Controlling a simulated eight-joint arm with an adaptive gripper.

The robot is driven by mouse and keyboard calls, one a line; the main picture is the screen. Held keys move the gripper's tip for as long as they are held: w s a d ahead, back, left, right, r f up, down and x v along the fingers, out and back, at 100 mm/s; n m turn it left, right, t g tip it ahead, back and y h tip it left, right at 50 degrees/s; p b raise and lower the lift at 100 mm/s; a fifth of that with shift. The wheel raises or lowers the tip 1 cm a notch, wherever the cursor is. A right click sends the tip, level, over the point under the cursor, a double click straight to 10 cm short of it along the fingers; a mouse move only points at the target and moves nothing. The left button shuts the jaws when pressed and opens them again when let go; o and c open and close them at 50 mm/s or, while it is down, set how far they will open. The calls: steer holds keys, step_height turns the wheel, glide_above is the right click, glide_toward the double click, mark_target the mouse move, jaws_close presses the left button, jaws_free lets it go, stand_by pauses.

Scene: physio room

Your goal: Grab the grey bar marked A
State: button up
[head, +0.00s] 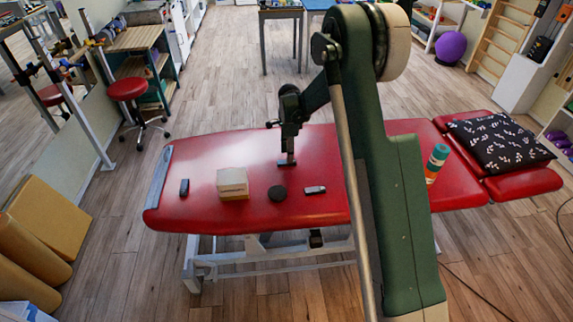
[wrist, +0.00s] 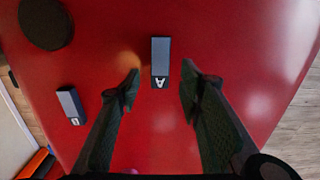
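The grey bar marked A (wrist: 160,58) lies flat on the red padded table, with its white letter at the end nearer the wrist. In the wrist view my gripper (wrist: 160,76) is open, with one dark finger on each side of the bar and a gap on both sides. In the head view my gripper (head: 287,152) points down over the middle of the table, and the bar (head: 286,163) shows right beneath it. I cannot tell the exact height of the fingertips above the table.
A second grey bar with a white letter (wrist: 69,103) and a black disc (wrist: 46,22) lie nearby on the red table (head: 200,160).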

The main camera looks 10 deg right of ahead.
steer(key=shift+f+b, duration=0.35)
steer(key=shift+f, duration=1.75)
steer(key=shift+c, duration=0.4)
steer(key=c, duration=0.9)
